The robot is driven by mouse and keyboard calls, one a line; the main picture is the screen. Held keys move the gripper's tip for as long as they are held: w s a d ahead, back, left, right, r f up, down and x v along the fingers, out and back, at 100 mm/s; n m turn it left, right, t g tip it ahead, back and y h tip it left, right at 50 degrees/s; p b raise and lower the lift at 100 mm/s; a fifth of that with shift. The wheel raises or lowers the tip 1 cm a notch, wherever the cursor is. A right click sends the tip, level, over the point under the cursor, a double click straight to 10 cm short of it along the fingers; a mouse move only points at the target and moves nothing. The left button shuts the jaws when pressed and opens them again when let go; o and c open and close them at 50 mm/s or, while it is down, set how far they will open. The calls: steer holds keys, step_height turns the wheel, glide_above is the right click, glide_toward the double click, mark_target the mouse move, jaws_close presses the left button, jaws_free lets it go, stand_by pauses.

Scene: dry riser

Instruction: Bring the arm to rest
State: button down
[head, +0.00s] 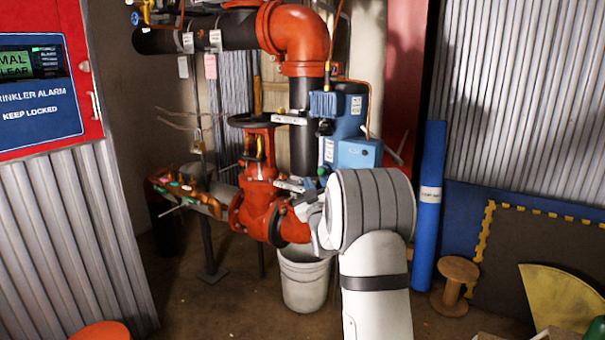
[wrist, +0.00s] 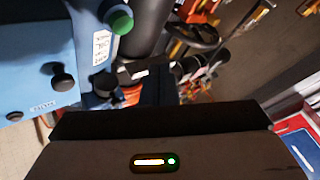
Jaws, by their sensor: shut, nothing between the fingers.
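My arm rises from the bottom of the head view, white with a grey ribbed joint, and bends left toward the red pipework. My gripper (head: 292,186) is small there, in front of the red valve body (head: 259,195), and partly hidden by my own wrist. I cannot tell whether it touches the pipework. In the wrist view my gripper (wrist: 150,88) shows as dark fingers beyond the dark housing with a lit indicator. It is shut and empty. The blue box unit (head: 358,153) is close to my wrist; it also fills the upper left of the wrist view (wrist: 38,65).
A white bucket (head: 304,283) stands under the valve. A blue roll (head: 430,205) and a wooden spool (head: 455,285) stand right of my arm. A red alarm cabinet (head: 84,66) is at the left. Some floor is bare left of the bucket.

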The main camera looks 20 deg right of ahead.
steer(key=s+a+r+m+g+y+p, duration=0.2)
steer(key=s+a+r+g+p, duration=0.7)
steer(key=s+r+p, duration=0.5)
steer(key=s+a+r+g+p, duration=0.1)
steer(key=s+a+g+p, duration=0.2)
steer(key=s, duration=0.7)
steer(key=s+a+r+m+g+y+p, duration=0.1)
steer(key=s+a+g+p, duration=0.2)
steer(key=s+p, duration=0.3)
steer(key=s+a+r+g+p, duration=0.1)
steer(key=s+a+g+p, duration=0.2)
steer(key=s, duration=1.1)
steer(key=shift+a+r+m+g+p, duration=0.15)
steer(key=shift+r+m+g+p, duration=0.2)
steer(key=shift+p, duration=0.8)
steer(key=shift+s, duration=0.1)
